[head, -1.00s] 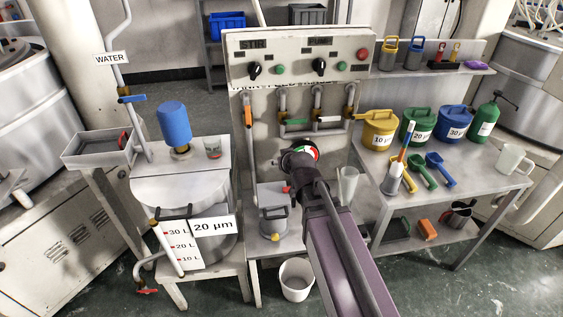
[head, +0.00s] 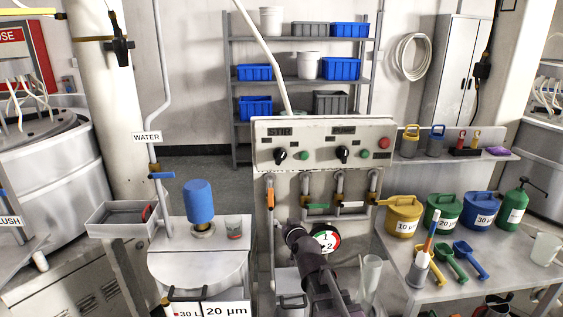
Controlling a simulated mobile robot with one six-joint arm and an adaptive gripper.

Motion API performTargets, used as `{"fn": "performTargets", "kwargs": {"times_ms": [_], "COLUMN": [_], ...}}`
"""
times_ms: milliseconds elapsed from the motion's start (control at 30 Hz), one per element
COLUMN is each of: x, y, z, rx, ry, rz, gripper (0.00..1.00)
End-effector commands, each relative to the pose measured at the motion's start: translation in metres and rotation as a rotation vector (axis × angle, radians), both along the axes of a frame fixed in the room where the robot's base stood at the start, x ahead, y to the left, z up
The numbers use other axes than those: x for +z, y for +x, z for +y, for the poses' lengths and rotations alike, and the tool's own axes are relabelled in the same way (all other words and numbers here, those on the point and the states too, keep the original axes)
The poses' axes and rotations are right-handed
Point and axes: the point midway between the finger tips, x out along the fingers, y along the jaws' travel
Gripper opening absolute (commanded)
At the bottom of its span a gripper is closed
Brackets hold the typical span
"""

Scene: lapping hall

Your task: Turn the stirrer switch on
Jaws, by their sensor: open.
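The control panel (head: 330,135) stands in the middle of the head view. Its left label appears to read STIR, and below it is a black rotary switch (head: 281,155), the stirrer switch. Its exact pointer angle is too small to read. A green button or lamp (head: 304,155) sits just right of it. My gripper (head: 294,232) is at the dark end of my arm, below the panel face and well apart from the switch. It is open; its fingertips are hard to make out and nothing shows held in it.
A second black switch (head: 343,154) and a red button (head: 384,143) share the panel. Pipes with valve handles (head: 318,206) hang below it. A numbered dial (head: 326,240) is close to my gripper. The blue-topped tank (head: 200,203) stands left, the table with colored cans (head: 404,217) right.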

Motion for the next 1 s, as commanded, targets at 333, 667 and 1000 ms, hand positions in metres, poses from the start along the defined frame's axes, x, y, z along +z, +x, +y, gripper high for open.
{"fn": "performTargets", "kwargs": {"times_ms": [333, 667, 1000], "x": [0.071, 0.109, 0.115], "y": [0.021, 0.019, 0.016], "z": [0.032, 0.032, 0.028], "rx": [-0.127, -0.323, -0.387], "ry": [0.228, 0.398, 0.436], "rz": [-0.320, -0.514, -0.553], "gripper": [0.60, 0.60, 0.60]}}
